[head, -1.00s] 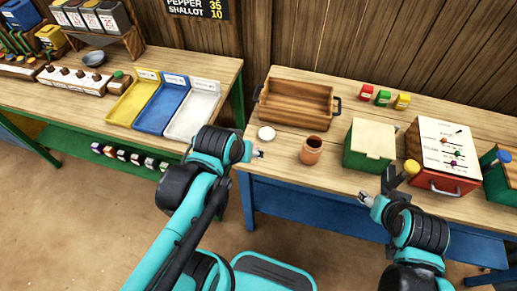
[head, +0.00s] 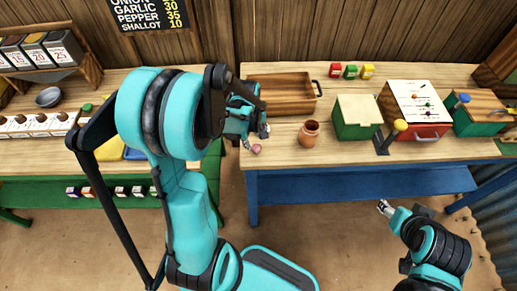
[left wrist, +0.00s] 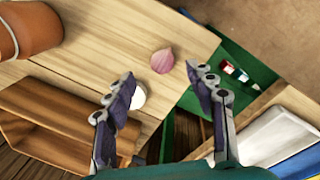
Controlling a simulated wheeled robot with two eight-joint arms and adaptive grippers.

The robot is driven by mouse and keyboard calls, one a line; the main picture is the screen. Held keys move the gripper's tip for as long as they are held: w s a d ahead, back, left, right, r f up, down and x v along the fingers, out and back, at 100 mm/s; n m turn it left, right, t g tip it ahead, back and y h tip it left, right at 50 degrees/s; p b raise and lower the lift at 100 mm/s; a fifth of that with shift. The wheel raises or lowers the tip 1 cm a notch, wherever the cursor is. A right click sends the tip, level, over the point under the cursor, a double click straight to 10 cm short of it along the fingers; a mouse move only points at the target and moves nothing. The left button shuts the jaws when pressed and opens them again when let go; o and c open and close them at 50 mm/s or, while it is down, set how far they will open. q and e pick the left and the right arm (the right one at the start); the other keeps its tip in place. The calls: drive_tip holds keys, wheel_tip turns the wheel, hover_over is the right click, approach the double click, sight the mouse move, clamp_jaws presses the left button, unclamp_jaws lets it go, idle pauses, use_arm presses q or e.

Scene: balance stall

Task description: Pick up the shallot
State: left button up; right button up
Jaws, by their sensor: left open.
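The shallot (head: 256,149) is a small pink bulb on the front left of the blue-legged table, close to its edge. It also shows in the left wrist view (left wrist: 162,61), lying just beyond the fingertips and roughly between their lines. My left gripper (head: 254,133) is over the table beside the shallot. In the left wrist view its fingers (left wrist: 162,76) are spread apart with nothing held. My right gripper (head: 385,207) hangs in front of the table, away from the shallot; its jaws are too small to read.
A clay pot (head: 309,133) stands right of the shallot, and a wooden tray (head: 283,92) lies behind. A white round thing (left wrist: 138,97) is near one left finger. A green box (head: 357,117) and a red box (head: 414,109) stand farther right. A gap separates the two tables.

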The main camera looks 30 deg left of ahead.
sight(257, 146)
use_arm(q)
wheel_tip(257, 146, down, 5)
drive_tip(key=shift+w+d+f+b, duration=0.1)
drive_tip(key=shift+b, duration=0.85)
drive_tip(key=shift+w+f, duration=0.1)
drive_tip(key=shift+f, duration=0.15)
drive_tip(key=shift+r, duration=0.1)
drive_tip(key=shift+c, duration=0.4)
drive_tip(key=c, duration=0.9)
